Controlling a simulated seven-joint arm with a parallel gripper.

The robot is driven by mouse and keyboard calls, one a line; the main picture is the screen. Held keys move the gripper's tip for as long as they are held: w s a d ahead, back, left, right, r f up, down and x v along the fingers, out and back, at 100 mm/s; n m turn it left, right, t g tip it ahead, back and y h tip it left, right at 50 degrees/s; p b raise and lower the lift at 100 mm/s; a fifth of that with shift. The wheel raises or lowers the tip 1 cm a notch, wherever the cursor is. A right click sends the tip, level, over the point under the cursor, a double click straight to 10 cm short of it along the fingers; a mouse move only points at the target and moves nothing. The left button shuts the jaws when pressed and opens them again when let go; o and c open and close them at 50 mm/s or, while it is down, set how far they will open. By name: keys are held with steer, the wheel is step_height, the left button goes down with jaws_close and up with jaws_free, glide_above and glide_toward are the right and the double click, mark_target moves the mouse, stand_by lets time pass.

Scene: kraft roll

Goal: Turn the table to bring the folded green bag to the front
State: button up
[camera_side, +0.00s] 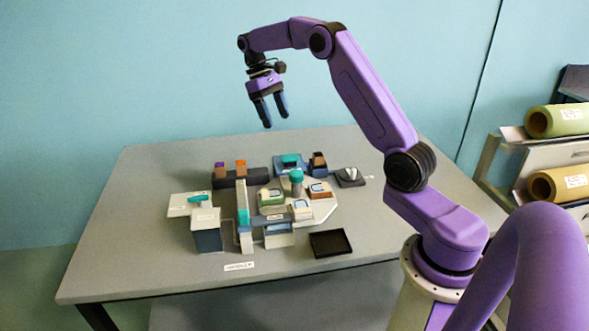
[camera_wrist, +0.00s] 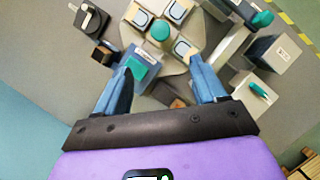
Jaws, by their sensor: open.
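The turntable is a pale, many-sided board (camera_side: 326,208) on the grey table, with a teal-topped post (camera_side: 296,178) standing at its middle. The folded green bag (camera_side: 271,198) lies on its left part. A brown folded bag (camera_side: 320,191) lies on its right part and a cream one (camera_side: 301,211) at its front. My gripper (camera_side: 275,121) is open and empty, high above the table's far side, touching nothing. In the wrist view, the teal post top (camera_wrist: 160,30) shows just beyond the fingertips of my gripper (camera_wrist: 163,66), with folded bags around it.
A grey box (camera_side: 207,232) and a teal-marked upright strip stand left of the turntable. Behind it are a dark roll, a blue box (camera_side: 290,166) and a dark knob box (camera_side: 350,177). A black tray (camera_side: 330,243) lies in front. The table's left and right ends are clear.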

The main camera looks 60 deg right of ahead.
mark_target(296, 173)
steer(key=x, duration=1.7)
steer(key=shift+f, duration=0.15)
jaws_close()
